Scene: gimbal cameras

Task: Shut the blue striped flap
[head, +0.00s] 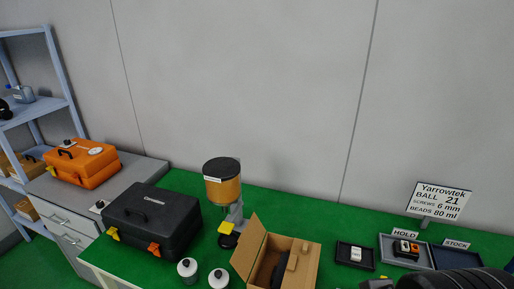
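An open cardboard box (312,270) stands on the green bench top at the bottom centre, cut off by the lower edge. Its left flap (248,247) is raised and leans outward. A smaller brown piece (292,262) and a dark object (279,274) show inside the box. I see no blue stripes on any flap from here. A dark rounded part at the bottom right looks like part of my arm. My gripper's fingers are not visible.
Trays, including a small black one (355,255), and a sign (439,201) are at right. An orange case (82,165) sits on the grey cabinet.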

